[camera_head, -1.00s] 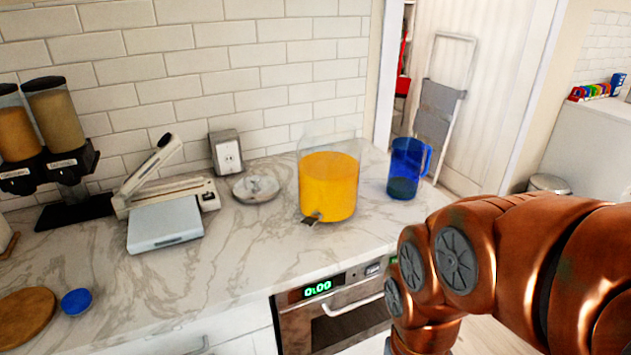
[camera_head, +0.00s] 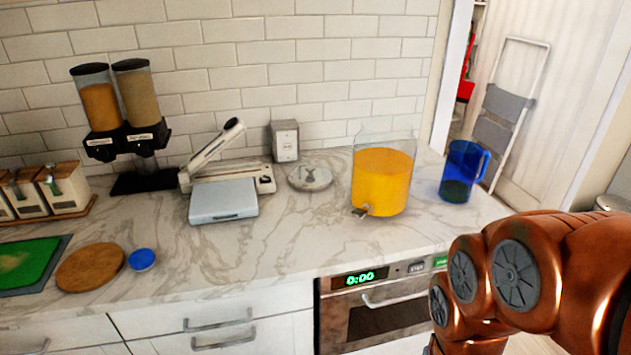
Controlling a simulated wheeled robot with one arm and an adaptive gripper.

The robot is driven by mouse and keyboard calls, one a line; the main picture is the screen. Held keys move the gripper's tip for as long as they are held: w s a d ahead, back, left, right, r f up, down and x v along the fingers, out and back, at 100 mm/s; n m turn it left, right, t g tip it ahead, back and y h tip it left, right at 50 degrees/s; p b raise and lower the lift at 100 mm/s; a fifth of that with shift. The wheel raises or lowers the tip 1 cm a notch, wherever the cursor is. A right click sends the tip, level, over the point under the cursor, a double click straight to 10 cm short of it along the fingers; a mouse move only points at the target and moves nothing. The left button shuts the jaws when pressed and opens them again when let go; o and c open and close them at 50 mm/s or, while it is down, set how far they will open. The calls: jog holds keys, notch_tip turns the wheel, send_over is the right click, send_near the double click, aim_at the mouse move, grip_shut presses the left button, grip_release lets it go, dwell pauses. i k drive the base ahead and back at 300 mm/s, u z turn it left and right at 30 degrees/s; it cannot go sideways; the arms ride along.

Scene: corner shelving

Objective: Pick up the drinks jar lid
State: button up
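The drinks jar (camera_head: 383,180) is a clear container with orange liquid and a small tap at its lower front. It stands on the marble counter with its top open. A round pale lid with a raised handle (camera_head: 310,177) lies flat on the counter just left of the jar, apart from it; it looks like the jar's lid. My copper-coloured arm fills the lower right, in front of the counter. My gripper is outside the picture.
A blue jug (camera_head: 463,172) stands right of the jar. A grey box (camera_head: 285,141) is behind the lid, and a white slicer-like device (camera_head: 223,200) is to its left. The marble counter (camera_head: 290,235) is clear in front of the lid. An oven (camera_head: 375,305) sits below.

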aim_at(309, 176)
jog(key=u, duration=0.55)
jog(key=k, duration=1.2)
jog(key=z, duration=0.05)
jog(key=i, duration=0.65)
jog(key=z, duration=0.65)
jog(key=i, duration=0.85)
jog(key=u, duration=1)
jog(key=i, duration=0.7)
jog(key=u, duration=0.85)
